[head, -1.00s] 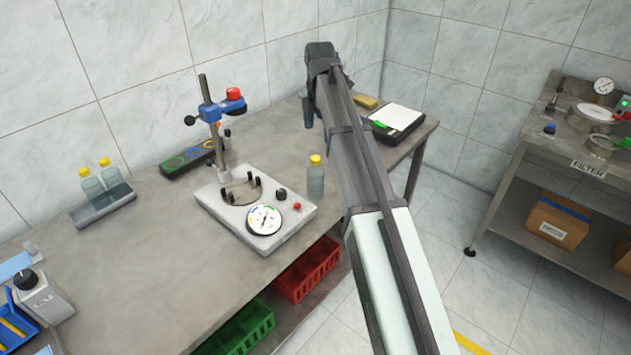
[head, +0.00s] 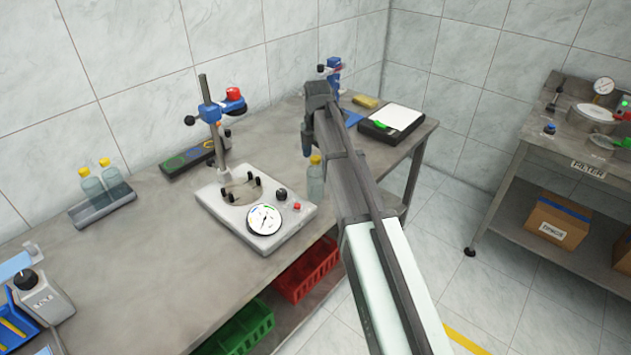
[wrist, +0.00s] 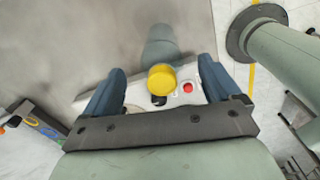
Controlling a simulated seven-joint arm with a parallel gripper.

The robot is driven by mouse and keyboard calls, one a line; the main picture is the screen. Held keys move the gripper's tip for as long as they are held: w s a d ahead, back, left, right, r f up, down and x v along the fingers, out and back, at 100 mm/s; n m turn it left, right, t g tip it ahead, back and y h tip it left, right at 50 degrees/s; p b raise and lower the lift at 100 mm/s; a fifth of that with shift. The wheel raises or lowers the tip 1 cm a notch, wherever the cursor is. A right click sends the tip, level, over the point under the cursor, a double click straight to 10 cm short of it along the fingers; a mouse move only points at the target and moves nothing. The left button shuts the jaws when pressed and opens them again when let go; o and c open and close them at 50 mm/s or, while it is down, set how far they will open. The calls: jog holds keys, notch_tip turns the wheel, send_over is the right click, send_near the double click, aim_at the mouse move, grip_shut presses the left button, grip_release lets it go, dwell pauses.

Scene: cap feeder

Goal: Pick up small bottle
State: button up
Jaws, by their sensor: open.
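A small clear bottle with a yellow cap (head: 315,182) stands upright on the steel bench, just right of the cap feeder (head: 255,210). My gripper (head: 307,150) is above the bottle and points down. In the wrist view the yellow cap (wrist: 161,79) appears between the two blue fingers of my open gripper (wrist: 162,66), with clear space on both sides. The bottle's body (wrist: 160,45) shows beyond the cap. The fingers do not appear to touch it. Two similar bottles (head: 103,182) stand in a grey tray at the left.
The feeder's post (head: 212,120) rises left of the bottle. A black scale (head: 392,122) and a blue stand (head: 333,75) are behind my arm. Red and green bins (head: 306,270) sit below the bench's front edge.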

aim_at(316, 168)
jog(key=f, duration=0.4)
jog(key=shift+s+a+f, duration=0.2)
grip_shut()
dwell(0.7)
